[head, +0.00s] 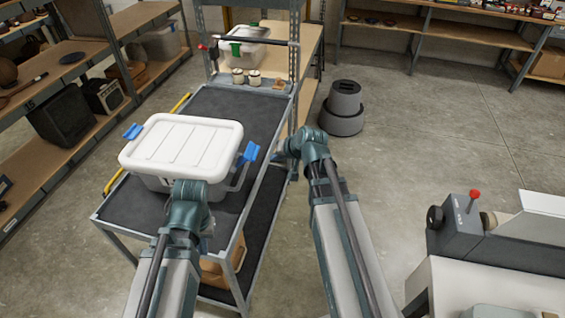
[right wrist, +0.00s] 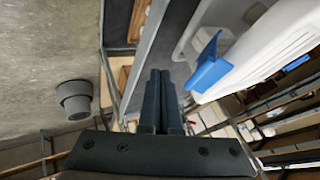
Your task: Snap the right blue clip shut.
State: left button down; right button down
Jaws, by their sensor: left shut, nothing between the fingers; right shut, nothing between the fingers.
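A storage box with a white ribbed lid (head: 182,146) and a pale body (head: 152,182) stands on the cart. The right blue clip (head: 249,153) sticks outward from the lid's right end, tilted and standing off the box wall. It also shows in the right wrist view (right wrist: 208,66), flared away from the lid. The left blue clip (head: 132,131) also sticks out at the opposite end. My right gripper (head: 283,158) is shut and empty, to the right of the right clip and apart from it; its fingers (right wrist: 163,78) are together. My left gripper (head: 190,192) is at the box's near side, its fingers largely hidden by the wrist.
The cart's dark top (head: 235,105) has bare room behind the box. Two small jars (head: 246,77) stand at its far end. A grey step stool (head: 343,108) is on the floor to the right. A grey machine with a red knob (head: 474,195) stands at right.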

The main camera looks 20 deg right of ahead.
aim_at(245, 156)
pick_arm(q)
jog(key=shift+r+p, duration=0.3)
jog(key=shift+p, duration=0.45)
pick_arm(e)
jog(key=a, duration=0.1)
jog(key=w+a, duration=0.2)
jog(key=shift+a+r, duration=0.25)
jog(key=shift+r, duration=0.05)
